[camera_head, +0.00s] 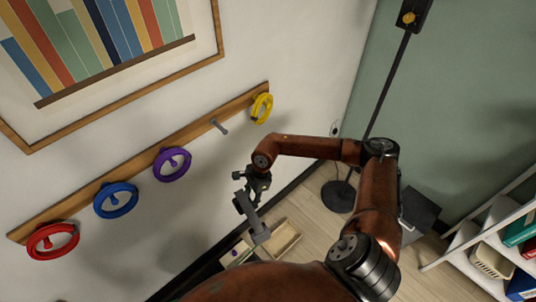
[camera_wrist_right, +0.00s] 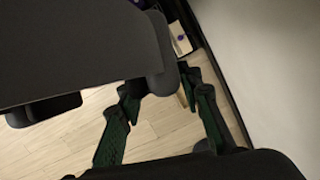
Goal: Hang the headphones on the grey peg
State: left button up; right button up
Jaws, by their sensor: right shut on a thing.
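The grey peg (camera_head: 219,127) sticks out bare from the wooden wall rail, between the purple and yellow rings. My right gripper (camera_head: 256,188) is below and right of it in the head view, apart from it. It is shut on the dark grey headphones (camera_head: 257,226), which hang below the fingers. In the right wrist view the headphones (camera_wrist_right: 80,50) fill the upper left, with a rounded part between the tips of my gripper (camera_wrist_right: 160,92). Part of the headphones lies out of that frame. My left gripper is not in view.
The rail (camera_head: 140,165) also carries red (camera_head: 33,250), blue (camera_head: 103,211), purple (camera_head: 159,174) and yellow (camera_head: 256,118) rings around pegs. A framed picture (camera_head: 130,84) hangs above. A lamp base (camera_head: 338,197), open wooden box (camera_head: 287,236) and white shelf (camera_head: 466,238) stand below.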

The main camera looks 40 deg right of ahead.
jog(key=w+d+r+m+t+h+p, duration=0.2)
jog(key=w+d+r+m+h+p, duration=0.15)
jog(key=d+r+m+p, duration=0.85)
jog(key=w+a+f+m+b, duration=0.2)
jog(key=w+m+b, duration=0.1)
jog(key=w+b, duration=0.5)
jog(key=w, duration=0.3)
jog(key=shift+w+g, duration=0.3)
jog(key=shift+w, duration=0.1)
dwell(0.3)
jog(key=shift+f+y, duration=0.2)
jog(key=shift+y, duration=0.05)
dwell(0.4)
jog(key=o, duration=1.4)
jog(key=shift+c, duration=0.2)
jog(key=shift+o, duration=0.4)
